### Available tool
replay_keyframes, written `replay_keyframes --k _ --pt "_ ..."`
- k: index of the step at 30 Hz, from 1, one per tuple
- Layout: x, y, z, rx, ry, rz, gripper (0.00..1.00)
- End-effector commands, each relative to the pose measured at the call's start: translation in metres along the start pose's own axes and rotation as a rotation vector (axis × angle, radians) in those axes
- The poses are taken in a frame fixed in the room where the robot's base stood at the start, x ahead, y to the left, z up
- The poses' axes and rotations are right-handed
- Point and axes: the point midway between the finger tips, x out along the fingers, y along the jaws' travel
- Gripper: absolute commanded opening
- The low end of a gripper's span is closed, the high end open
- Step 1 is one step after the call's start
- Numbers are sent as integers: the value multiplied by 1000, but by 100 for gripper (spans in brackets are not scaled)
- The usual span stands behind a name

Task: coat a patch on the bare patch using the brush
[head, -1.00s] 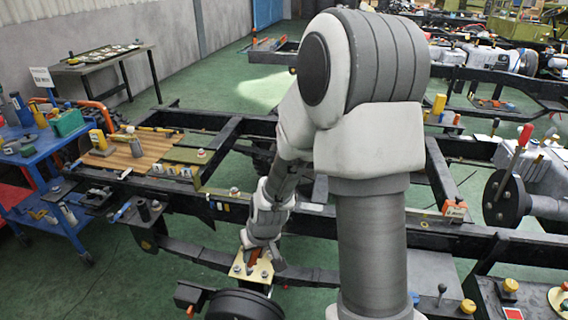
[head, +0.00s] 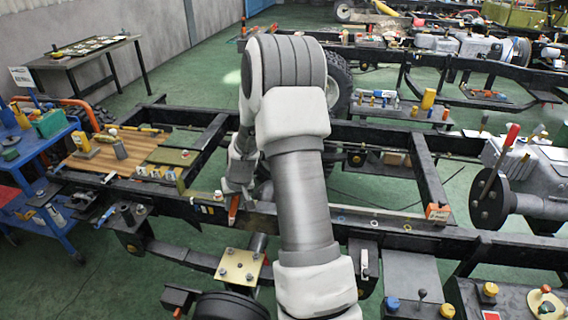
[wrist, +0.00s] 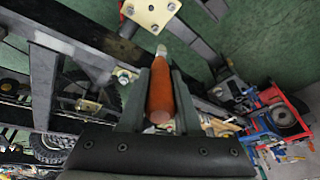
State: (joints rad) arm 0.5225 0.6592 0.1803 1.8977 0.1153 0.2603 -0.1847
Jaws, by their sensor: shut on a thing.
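The brush, with an orange handle (wrist: 161,92) and a pale tip, is held between the two fingers of my gripper (wrist: 161,72) in the wrist view. The tip points away from the palm. In the head view my gripper (head: 236,190) is over the near long rail of the chassis, left of my forearm, and the orange handle (head: 234,208) shows just below it. I cannot pick out the bare patch for sure. My arm covers part of the rail.
A yellow bolted plate (head: 240,266) sits on the lower front beam. A wooden board (head: 118,155) with bottles lies at the left of the frame. A blue cart (head: 45,150) stands at far left. An orange-and-white block (head: 437,213) sits on the rail at right.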

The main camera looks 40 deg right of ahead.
Motion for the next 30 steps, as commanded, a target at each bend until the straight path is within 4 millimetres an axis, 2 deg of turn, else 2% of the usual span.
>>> replay_keyframes --k 1,6,9,12,16,30 --pt "-7 30 -19 52 6 19 0" --pt "-11 111 -52 174 17 73 0" --pt "-13 148 -62 224 22 97 0" --pt "-14 172 -66 256 24 114 0" --pt "-14 187 -68 275 26 124 0" --pt "15 201 -53 280 26 126 0"
